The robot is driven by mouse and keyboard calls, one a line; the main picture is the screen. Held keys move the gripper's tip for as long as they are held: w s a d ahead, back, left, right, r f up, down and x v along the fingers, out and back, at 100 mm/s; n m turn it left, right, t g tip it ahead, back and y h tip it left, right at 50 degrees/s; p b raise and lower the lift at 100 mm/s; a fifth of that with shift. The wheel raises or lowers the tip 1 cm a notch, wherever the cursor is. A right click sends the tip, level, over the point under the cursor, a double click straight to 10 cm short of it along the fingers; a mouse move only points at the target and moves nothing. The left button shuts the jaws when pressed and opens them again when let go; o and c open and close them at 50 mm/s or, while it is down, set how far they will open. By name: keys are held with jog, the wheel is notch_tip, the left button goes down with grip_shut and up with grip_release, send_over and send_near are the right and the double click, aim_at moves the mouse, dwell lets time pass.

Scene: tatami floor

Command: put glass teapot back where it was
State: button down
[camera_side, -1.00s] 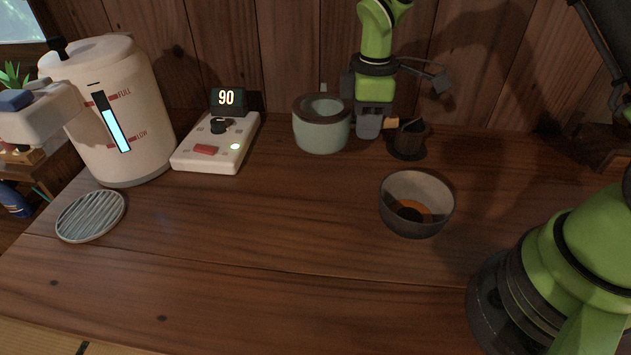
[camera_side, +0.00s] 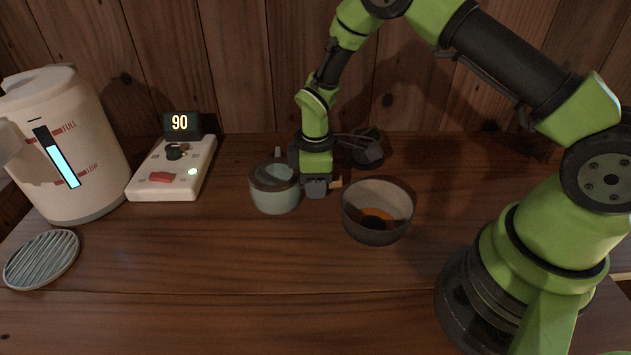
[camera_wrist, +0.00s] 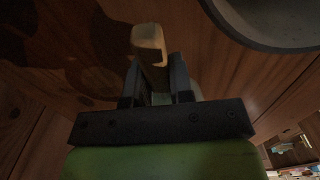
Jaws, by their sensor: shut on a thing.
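A dark bowl (camera_side: 376,228) with an orange-brown patch inside stands close right of my gripper. A dark cup (camera_side: 367,153) is behind, near the wooden wall. A white control box (camera_side: 172,180), a white water heater (camera_side: 75,150) and a round slatted tray (camera_side: 41,259) stand left. The front table is clear.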

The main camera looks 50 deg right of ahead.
jog(key=shift+f, duration=0.1)
jog(key=c, duration=1)
grip_release()
jog(key=s+r+m+t, duration=0.1)
jog(key=s+r+m, duration=0.1)
jog(key=r, duration=0.9)
jog(key=s+r+m+t, duration=0.1)
jog(key=s+r+m, duration=0.1)
jog(key=r, duration=0.9)
jog(key=s+r+m+t+y, duration=0.1)
jog(key=s+r+m+t, duration=0.1)
jog(key=s, duration=0.6)
jog(key=s+a+r+m+t+y, duration=0.1)
jog(key=s+r+m+t, duration=0.2)
jog(key=s+r+m, duration=0.2)
jog(key=shift+s+a+r+m, duration=0.15)
jog(key=shift+s+a+m, duration=0.15)
jog(key=shift+s+m, duration=1.15)
